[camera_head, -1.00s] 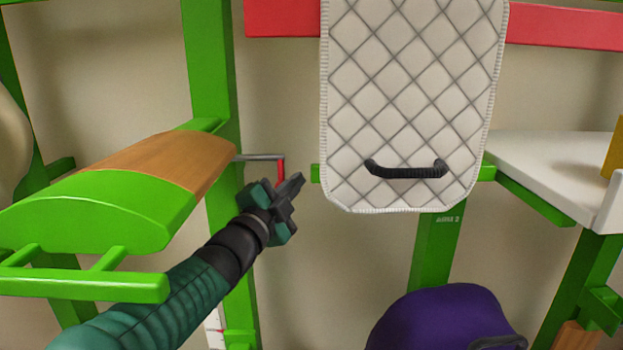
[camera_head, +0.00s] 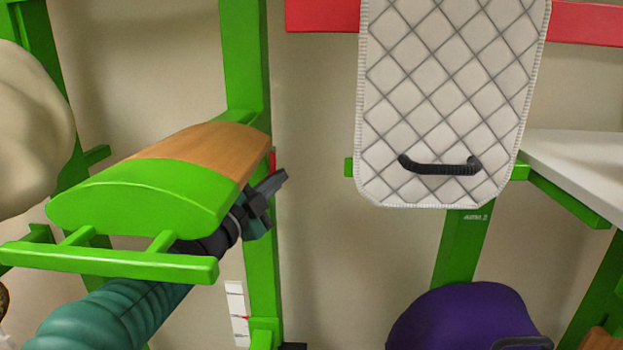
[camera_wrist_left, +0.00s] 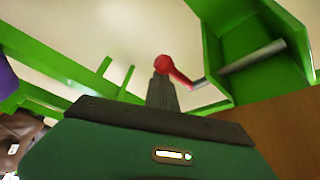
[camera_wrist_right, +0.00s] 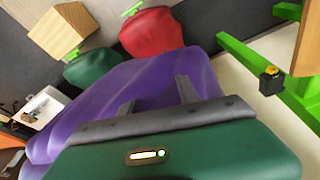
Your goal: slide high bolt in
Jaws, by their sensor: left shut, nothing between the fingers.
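The high bolt is a grey rod (camera_wrist_left: 252,57) with a red handle (camera_wrist_left: 170,66). In the left wrist view the rod lies across a green bracket. In the head view only a sliver of the red handle (camera_head: 272,159) shows at the green post's right edge; the rod is hidden. My left gripper (camera_head: 278,181) is shut and empty, just below the handle. In the left wrist view its fingers (camera_wrist_left: 162,92) overlap the handle's round end; I cannot tell whether they touch. My right gripper (camera_wrist_right: 155,98) is open and empty, in front of a purple padded shape (camera_wrist_right: 90,115).
A green and wood saddle-shaped rack (camera_head: 150,185) covers part of my left forearm. The green post (camera_head: 247,70) stands behind it. A white quilted pad (camera_head: 440,90) with a black handle hangs to the right. Free room lies between post and pad.

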